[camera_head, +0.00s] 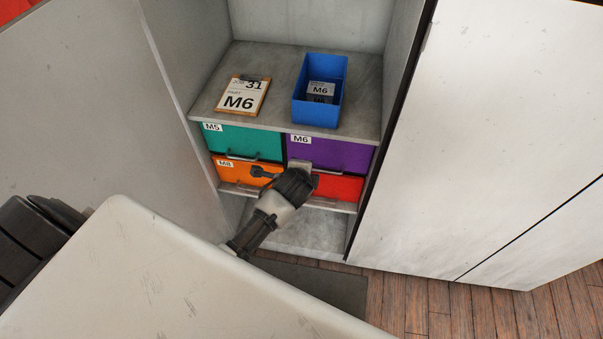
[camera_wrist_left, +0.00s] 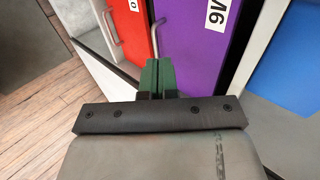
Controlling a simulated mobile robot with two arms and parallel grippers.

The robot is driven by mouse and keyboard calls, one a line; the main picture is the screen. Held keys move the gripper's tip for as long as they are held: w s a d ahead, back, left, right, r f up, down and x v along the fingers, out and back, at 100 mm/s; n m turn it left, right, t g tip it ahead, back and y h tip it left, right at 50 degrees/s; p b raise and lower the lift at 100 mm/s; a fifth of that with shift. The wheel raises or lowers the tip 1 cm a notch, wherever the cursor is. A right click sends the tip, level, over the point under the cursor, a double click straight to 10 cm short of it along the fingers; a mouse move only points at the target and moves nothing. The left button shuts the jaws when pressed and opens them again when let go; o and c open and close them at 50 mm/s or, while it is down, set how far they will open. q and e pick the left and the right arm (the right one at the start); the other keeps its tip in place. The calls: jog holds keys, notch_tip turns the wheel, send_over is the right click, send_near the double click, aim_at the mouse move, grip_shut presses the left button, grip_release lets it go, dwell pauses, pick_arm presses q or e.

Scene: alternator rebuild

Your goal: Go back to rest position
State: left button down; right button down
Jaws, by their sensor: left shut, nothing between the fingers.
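My left gripper (camera_head: 302,168) is in front of the drawers, at the border of the purple drawer marked M6 (camera_head: 345,152) and the red drawer (camera_head: 340,187) below it. In the left wrist view its green fingers (camera_wrist_left: 158,78) are together and empty. They point at the purple drawer (camera_wrist_left: 190,45), close to its metal handle (camera_wrist_left: 155,32). From this view I cannot tell whether they touch the handle. The four-drawer fronts look closed. My right gripper is in neither view.
A teal M5 drawer (camera_head: 240,143) and an orange drawer (camera_head: 235,174) are on the left. On the shelf above stand a clipboard marked M6 (camera_head: 242,101) and a blue bin (camera_head: 319,117). Cabinet side walls flank the drawers. Wooden floor (camera_head: 430,305) is clear at lower right.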

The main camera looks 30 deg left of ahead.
pick_arm(q)
jog(key=s+f+n+g+h, duration=0.1)
jog(key=s+f+n+g, duration=0.15)
jog(key=s+f, duration=0.9)
jog(key=s+f+n+g+h, duration=0.15)
jog(key=s+f+n, duration=0.25)
jog(key=s+f, duration=0.7)
jog(key=s+f+n+g, duration=0.2)
jog(key=s+f, duration=0.4)
jog(key=s, duration=0.4)
jog(key=s+f+n+g, duration=0.2)
jog(key=s+f+n, duration=0.2)
jog(key=s, duration=0.6)
notch_tip(320, 180, down, 3)
jog(key=shift+s+a+r+b, duration=0.2)
jog(key=shift+s+b, duration=0.1)
jog(key=shift+s, duration=0.1)
